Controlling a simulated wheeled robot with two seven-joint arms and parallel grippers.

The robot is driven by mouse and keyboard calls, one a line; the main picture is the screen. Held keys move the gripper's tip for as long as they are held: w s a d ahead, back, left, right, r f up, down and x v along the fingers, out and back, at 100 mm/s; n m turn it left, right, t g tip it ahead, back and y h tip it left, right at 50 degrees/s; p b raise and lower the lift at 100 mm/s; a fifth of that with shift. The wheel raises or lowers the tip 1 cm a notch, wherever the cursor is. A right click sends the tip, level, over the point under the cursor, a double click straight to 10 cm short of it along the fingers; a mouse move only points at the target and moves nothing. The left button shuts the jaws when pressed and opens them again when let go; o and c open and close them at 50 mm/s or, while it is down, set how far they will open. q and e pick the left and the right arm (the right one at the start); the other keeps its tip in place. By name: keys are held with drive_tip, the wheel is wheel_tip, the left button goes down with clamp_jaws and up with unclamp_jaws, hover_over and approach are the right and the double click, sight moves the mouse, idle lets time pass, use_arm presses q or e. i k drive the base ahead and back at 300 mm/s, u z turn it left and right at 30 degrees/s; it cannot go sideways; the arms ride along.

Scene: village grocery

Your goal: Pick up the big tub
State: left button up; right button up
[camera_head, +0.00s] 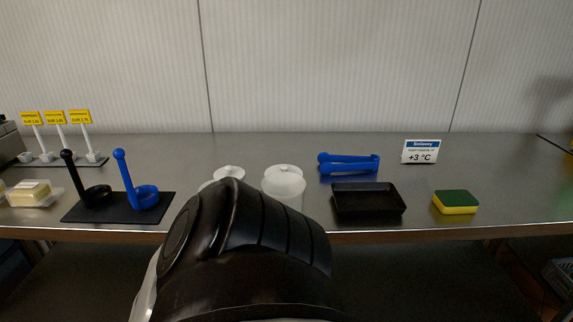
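Two whitish tubs with lids stand side by side near the front middle of the steel counter (300,150). The right tub (283,187) shows its lid and upper body. The left tub (229,172) shows little more than its lid and part of its rim. A large black link of my own arm rises from the bottom and hides the lower parts of both tubs. Because of this I cannot tell for sure which tub is the big one. Neither of my grippers can be made out.
A black tray (368,201), blue tongs (348,163), a sponge (455,202) and a temperature sign (421,151) are on the right. A black mat (118,207) with black and blue upright-handled tools, price tags (56,118) and a butter pack (34,193) are on the left.

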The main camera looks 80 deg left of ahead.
sight(288, 188)
drive_tip(key=u, duration=0.45)
drive_tip(key=i, duration=1.5)
drive_tip(key=u, duration=2.35)
